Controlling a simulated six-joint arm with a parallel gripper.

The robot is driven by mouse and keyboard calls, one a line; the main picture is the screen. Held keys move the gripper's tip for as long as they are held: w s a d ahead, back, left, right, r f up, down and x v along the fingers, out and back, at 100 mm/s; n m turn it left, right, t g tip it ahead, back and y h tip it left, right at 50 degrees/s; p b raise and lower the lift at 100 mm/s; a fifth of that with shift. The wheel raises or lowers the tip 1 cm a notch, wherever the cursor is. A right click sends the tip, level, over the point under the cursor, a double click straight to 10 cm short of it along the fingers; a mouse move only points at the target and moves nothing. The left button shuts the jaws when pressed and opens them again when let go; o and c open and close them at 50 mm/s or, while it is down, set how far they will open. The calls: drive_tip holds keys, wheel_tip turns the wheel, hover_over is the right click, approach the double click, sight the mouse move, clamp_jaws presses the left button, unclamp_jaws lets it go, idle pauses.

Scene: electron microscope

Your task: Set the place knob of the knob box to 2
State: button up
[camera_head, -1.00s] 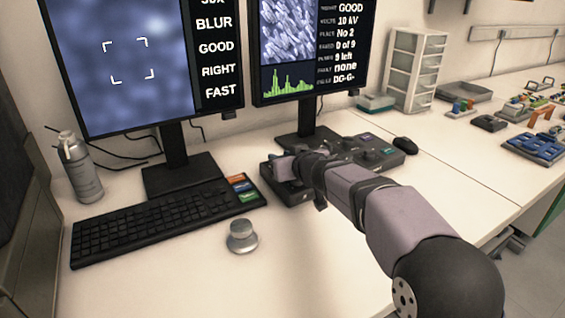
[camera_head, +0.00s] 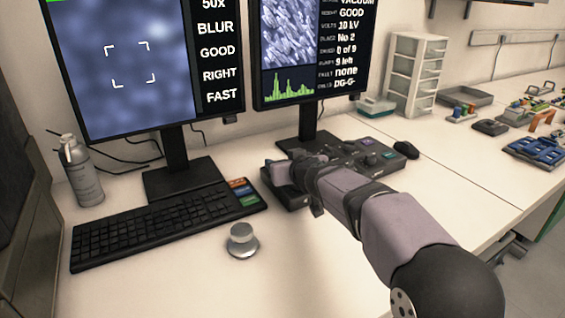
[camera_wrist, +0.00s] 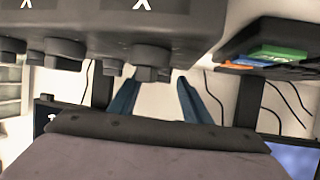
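The dark knob box (camera_head: 385,160) stands on the desk in front of the right monitor, partly hidden behind my arm in the head view. In the wrist view the knob box (camera_wrist: 110,18) fills the top, with several dark knobs pointing down. One knob (camera_wrist: 152,62) lies between my two blue fingers in the picture. My gripper (camera_wrist: 155,82) has its fingers wide apart, with gaps on both sides of that knob; I see no contact. In the head view my gripper (camera_head: 272,172) is at the left end of the box. The knob's pointer setting cannot be read.
The right monitor (camera_head: 312,50) has a row reading "No 2". A mouse (camera_head: 406,149) and white drawers (camera_head: 415,75) are to the right.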

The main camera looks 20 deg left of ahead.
drive_tip(key=shift+s+r, duration=0.1)
drive_tip(key=shift+b+v, duration=0.45)
drive_tip(key=shift+v, duration=3.05)
drive_tip(key=shift+d, duration=0.1)
